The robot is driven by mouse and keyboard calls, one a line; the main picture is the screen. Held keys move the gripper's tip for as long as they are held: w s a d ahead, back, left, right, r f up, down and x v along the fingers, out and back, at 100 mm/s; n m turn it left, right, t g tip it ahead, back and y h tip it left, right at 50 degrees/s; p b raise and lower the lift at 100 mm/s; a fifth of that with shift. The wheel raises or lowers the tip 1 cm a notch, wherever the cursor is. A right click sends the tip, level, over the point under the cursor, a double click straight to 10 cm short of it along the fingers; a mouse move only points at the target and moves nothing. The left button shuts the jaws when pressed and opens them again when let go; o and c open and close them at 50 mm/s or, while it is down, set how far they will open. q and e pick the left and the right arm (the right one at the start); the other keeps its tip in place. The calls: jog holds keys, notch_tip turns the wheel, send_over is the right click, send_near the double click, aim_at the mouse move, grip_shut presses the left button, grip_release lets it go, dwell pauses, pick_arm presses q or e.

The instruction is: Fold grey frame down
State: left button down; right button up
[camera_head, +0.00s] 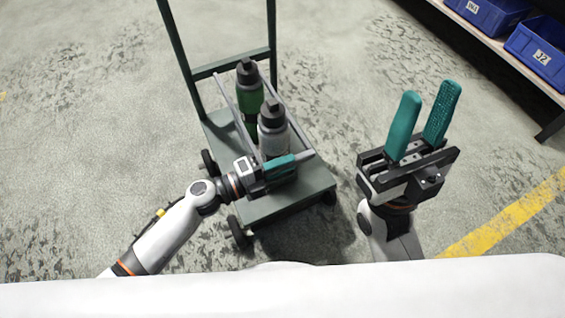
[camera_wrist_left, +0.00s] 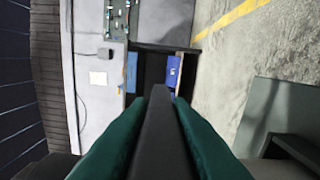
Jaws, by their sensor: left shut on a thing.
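The grey frame (camera_head: 307,155) is a set of thin bars on the dark green cart (camera_head: 290,205), around two bottle-like tools. It stands above the cart's deck, and its front bar lies nearest me. My left gripper (camera_head: 282,166) is shut on this front bar. In the left wrist view a dark grey bar (camera_wrist_left: 159,135) runs between the teal fingers. My right gripper (camera_head: 428,105) is open and empty, to the right of the cart, with its teal fingers pointing up and apart.
A green tool (camera_head: 249,92) and a grey tool (camera_head: 273,132) stand upright inside the frame. The cart's tall handle (camera_head: 232,65) rises behind. A shelf with blue bins (camera_head: 540,45) is at the upper right. The floor around the cart is clear.

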pick_arm(q)
jog(key=c, duration=1.3)
grip_release()
jog(key=shift+s+f, duration=0.1)
jog(key=shift+f, duration=0.4)
jog(key=shift+c, duration=0.2)
jog(key=shift+r, duration=0.1)
jog(key=p+v, duration=0.2)
jog(key=v, duration=1)
jog(key=shift+p, duration=0.35)
